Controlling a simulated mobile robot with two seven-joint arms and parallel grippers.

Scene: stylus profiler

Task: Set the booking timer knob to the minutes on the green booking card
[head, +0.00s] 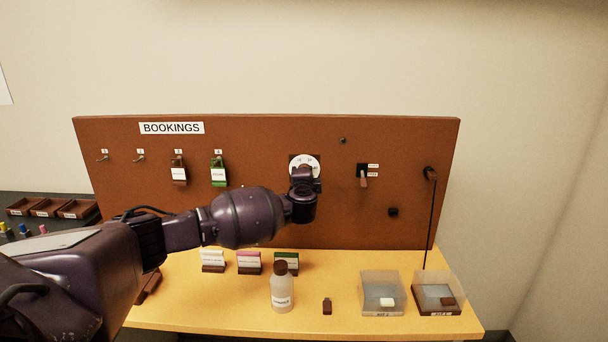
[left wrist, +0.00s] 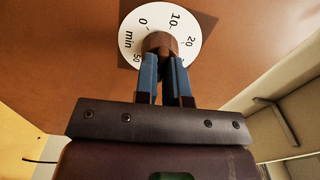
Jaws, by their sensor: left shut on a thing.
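The booking timer dial (head: 303,160) is a white disc on the brown board, partly covered by my left gripper (head: 304,178). In the left wrist view the dial (left wrist: 188,58) shows 0, 10, 20, 50 and "min". Its brown round knob (left wrist: 160,41) sits between the two blue fingers of my left gripper (left wrist: 163,62), which are shut on it. I cannot make out the knob's pointer. A green card (head: 287,259) stands in a brown holder on the yellow table; its print is too small to read. My right gripper is not in view.
White (head: 212,257) and pink (head: 249,260) cards stand beside the green one. A green tag (head: 218,172) hangs on the board. A bottle (head: 282,293) and two clear trays (head: 382,309) (head: 437,311) stand on the table. A lever switch (head: 364,179) is right of the dial.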

